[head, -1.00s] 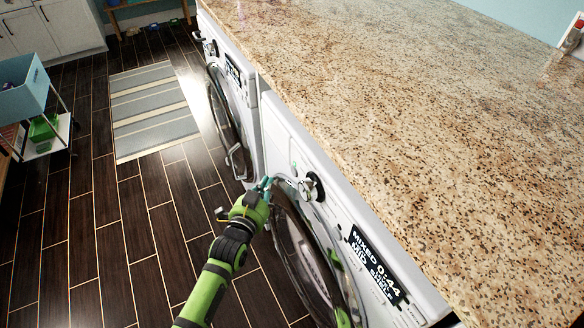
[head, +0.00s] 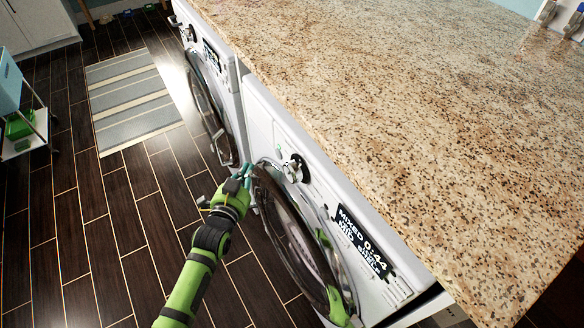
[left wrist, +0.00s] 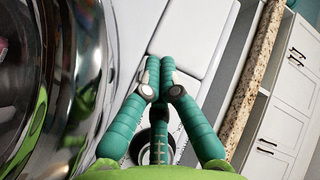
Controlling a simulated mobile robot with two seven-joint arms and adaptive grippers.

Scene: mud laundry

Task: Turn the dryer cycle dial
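The near white front-load machine has a round chrome-and-black dial (head: 294,170) on its panel, left of a lit display (head: 362,243) reading "MIXED 0:44". My left gripper (head: 246,172) is just left of the dial, by the upper edge of the round door (head: 290,240), apart from the dial in the head view. In the left wrist view, the teal fingers (left wrist: 160,66) come together at their tips with nothing between them. A dark round part, likely the dial (left wrist: 138,146), is partly hidden behind the fingers. My right gripper is not in view.
A speckled granite counter (head: 400,110) overhangs the machines. A second white machine (head: 228,95) stands farther back. A striped rug (head: 130,95) lies on the dark floor, which is open to the left. A cart (head: 25,130) stands at the left edge.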

